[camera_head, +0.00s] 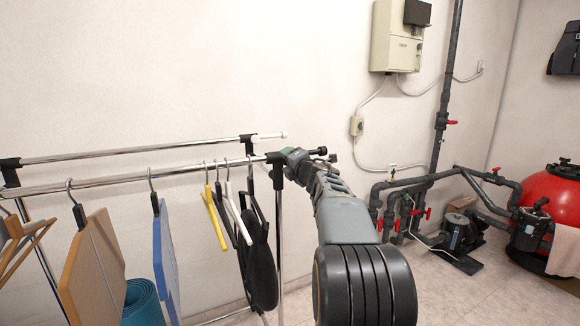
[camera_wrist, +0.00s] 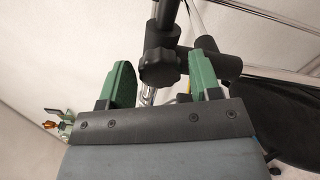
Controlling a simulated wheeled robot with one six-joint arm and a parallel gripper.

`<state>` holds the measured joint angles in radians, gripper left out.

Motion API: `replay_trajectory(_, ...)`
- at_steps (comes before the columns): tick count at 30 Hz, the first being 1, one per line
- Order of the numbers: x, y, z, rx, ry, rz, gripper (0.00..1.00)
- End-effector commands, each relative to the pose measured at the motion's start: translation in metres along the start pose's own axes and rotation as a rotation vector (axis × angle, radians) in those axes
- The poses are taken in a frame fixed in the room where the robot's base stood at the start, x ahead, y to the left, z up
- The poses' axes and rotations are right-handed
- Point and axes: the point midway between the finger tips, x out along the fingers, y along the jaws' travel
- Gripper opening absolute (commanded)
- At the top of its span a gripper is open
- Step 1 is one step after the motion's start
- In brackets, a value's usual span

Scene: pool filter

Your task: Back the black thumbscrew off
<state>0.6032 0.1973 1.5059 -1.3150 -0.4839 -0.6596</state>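The black thumbscrew (camera_wrist: 160,68) is a lobed knob on the black joint (camera_wrist: 163,30) of the clothes rack, in the upper middle of the wrist view. My gripper (camera_wrist: 162,76) has two green fingers standing wide apart, one to the left of the knob and one to the right. The knob lies between the fingertips, with a gap on both sides; neither finger visibly touches it. In the head view my gripper (camera_head: 291,153) is at the right end of the rack's front rail (camera_head: 130,178), beside the black corner joint (camera_head: 275,163). The thumbscrew cannot be made out surely there.
Hangers and a round black item (camera_head: 259,262) hang left of my arm, with a blue board (camera_head: 166,258) and a tan board (camera_head: 92,272) further left. A second rail (camera_head: 140,151) runs behind. Pipes, a pump (camera_head: 458,235) and a red filter tank (camera_head: 551,196) stand right.

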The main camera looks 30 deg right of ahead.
Motion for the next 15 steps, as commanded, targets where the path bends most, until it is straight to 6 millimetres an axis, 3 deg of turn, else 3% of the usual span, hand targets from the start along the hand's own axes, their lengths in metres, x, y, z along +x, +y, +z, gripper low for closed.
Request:
replay_trajectory(8,-0.001,0.0,0.0,0.004,0.0,0.0,0.6)
replay_trajectory(15,-0.026,0.0,0.0,0.004,-0.001,0.001,0.6)
